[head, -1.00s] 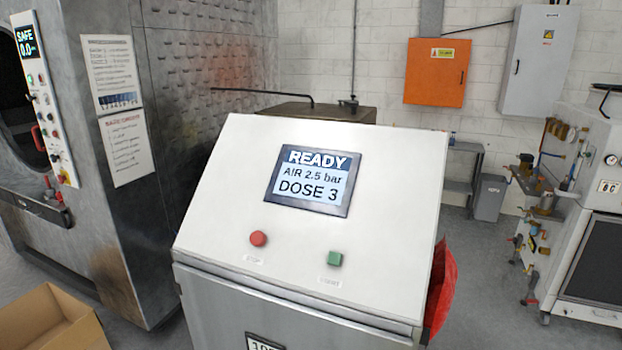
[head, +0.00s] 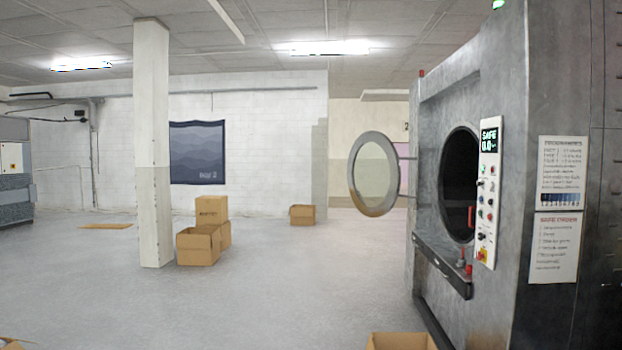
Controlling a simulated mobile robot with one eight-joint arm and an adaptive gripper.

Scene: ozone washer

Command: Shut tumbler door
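The tumbler (head: 550,90) is a large grey metal machine at the right of the head view. Its round door (head: 359,193), a metal ring with a clear pane, stands swung open to the left of the machine. The round opening (head: 458,185) is dark inside. A control panel (head: 488,190) beside the opening reads SAFE 0.0. My gripper is not in view.
A cardboard box (head: 402,341) sits on the floor in front of the tumbler. A ledge (head: 441,264) juts out below the opening. A white pillar (head: 154,150) and several boxes (head: 198,245) stand left of centre. The floor between is clear.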

